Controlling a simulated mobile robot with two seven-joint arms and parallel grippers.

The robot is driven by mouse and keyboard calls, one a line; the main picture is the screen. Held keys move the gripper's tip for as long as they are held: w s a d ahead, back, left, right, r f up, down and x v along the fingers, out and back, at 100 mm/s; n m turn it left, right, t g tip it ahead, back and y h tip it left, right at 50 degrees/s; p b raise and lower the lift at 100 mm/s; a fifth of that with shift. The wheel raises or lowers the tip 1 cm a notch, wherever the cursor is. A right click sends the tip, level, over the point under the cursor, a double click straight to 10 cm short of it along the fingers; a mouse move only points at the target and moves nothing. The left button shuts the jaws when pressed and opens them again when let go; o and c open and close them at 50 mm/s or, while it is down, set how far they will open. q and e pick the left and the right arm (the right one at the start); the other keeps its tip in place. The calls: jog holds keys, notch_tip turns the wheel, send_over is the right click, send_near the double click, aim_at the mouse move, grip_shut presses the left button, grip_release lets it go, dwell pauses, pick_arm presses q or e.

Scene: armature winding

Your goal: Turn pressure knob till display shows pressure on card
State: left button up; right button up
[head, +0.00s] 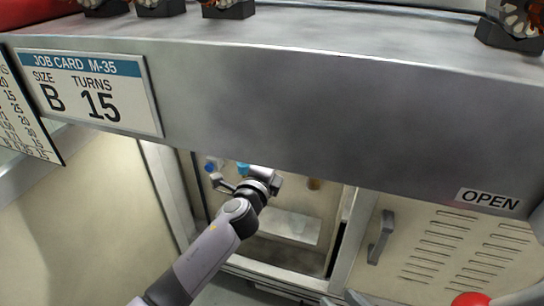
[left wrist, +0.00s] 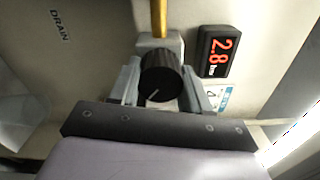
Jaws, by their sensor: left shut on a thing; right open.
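The black pressure knob (left wrist: 161,75) with a white pointer line sits between the two fingers of my left gripper (left wrist: 162,88), which is shut on it. The pointer aims down and slightly left in that view. The display (left wrist: 215,52) beside it reads 2.8 in red digits. A small blue and white card (left wrist: 217,97) sits by the display, partly hidden by a finger; a figure like 4 shows on it. In the head view my left arm reaches into the open cabinet bay. My right gripper (head: 362,298) shows only in part at the bottom edge, open.
A job card (head: 92,88) reads size B, turns 15. A grey beam (head: 300,100) crosses above the bay. A vented door (head: 450,245) with a handle (head: 381,237) is at the right. In the left wrist view a yellow rod (left wrist: 159,18) rises by the knob.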

pick_arm(q)
jog(key=shift+m, duration=0.3)
dwell(0.4)
jog(key=o, duration=1)
pick_arm(e)
jog(key=shift+w, duration=0.1)
pick_arm(q)
jog(key=shift+o, duration=0.2)
pick_arm(e)
jog(key=shift+r, duration=0.1)
pick_arm(q)
jog(key=shift+s+a, duration=0.1)
jog(key=shift+s, duration=0.2)
jog(key=p+v, duration=0.2)
jog(key=v, duration=0.4)
jog(key=shift+s+p, duration=0.25)
jog(key=shift+p, duration=0.1)
pick_arm(e)
jog(key=shift+s+d+r+h, duration=0.1)
jog(key=shift+s+d+h, duration=0.2)
jog(key=shift+d, duration=0.25)
jog(key=shift+s+d+r+h, duration=0.1)
jog(key=shift+s+d+h, duration=0.15)
jog(key=shift+d, duration=0.3)
jog(key=shift+w+r, duration=0.1)
jog(key=shift+w, duration=0.05)
